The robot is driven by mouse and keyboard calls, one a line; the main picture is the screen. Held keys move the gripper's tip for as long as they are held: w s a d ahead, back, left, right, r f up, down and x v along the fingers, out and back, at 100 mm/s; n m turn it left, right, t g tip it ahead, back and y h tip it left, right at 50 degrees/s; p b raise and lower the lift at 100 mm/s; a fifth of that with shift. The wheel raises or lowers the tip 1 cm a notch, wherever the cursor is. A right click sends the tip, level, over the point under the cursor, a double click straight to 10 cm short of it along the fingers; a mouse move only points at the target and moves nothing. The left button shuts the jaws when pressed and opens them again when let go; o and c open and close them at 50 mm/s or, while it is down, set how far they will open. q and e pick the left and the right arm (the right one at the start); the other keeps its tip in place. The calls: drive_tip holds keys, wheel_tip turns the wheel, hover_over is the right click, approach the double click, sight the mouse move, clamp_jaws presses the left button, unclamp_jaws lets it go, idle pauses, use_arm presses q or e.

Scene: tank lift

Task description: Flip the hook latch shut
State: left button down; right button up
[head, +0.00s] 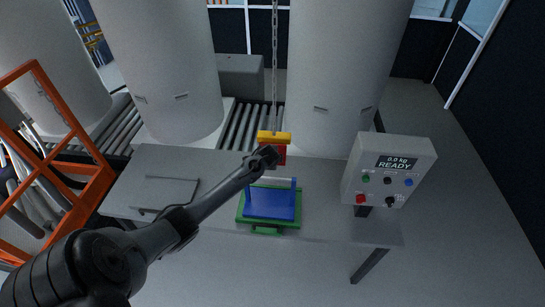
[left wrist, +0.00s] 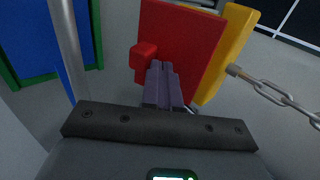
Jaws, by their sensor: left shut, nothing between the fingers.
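A hook block hangs on a chain above the table, with a yellow part (head: 274,137) on top and a red part (head: 281,158) below. In the left wrist view its red plate (left wrist: 182,38) and yellow side (left wrist: 222,55) fill the upper middle. A small red knob (left wrist: 143,54) stands out from the plate, perhaps part of the latch. My left gripper (head: 270,153) is shut and empty; its fingertips (left wrist: 161,66) are right beside the knob and in front of the plate. I cannot tell whether they touch. The hook's opening is not clearly visible.
A control box (head: 372,172) reading 0.0 kg READY stands right. Chain (head: 275,70) and large white cylinders (head: 340,60) are behind.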

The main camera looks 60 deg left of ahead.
use_arm(q)
drive_tip(key=shift+w+a+f, duration=0.3)
drive_tip(key=shift+a, duration=0.1)
drive_tip(key=shift+f+b, duration=0.3)
drive_tip(key=shift+b, duration=0.05)
drive_tip(key=y+b, duration=0.1)
drive_tip(key=f+t+y+b, duration=0.1)
drive_tip(key=b, duration=0.1)
drive_tip(key=f+t+b, duration=0.1)
drive_tip(key=shift+w+a+f+y, duration=0.15)
drive_tip(key=shift+w+a+y, duration=0.1)
drive_tip(key=shift+y, duration=0.15)
drive_tip(key=shift+a+t+b, duration=0.1)
drive_tip(key=shift+t+b, duration=0.2)
drive_tip(key=shift+b, duration=0.15)
drive_tip(key=shift+w+a+f, duration=0.1)
drive_tip(key=shift+w+a, duration=0.05)
drive_tip(key=shift+w, duration=0.05)
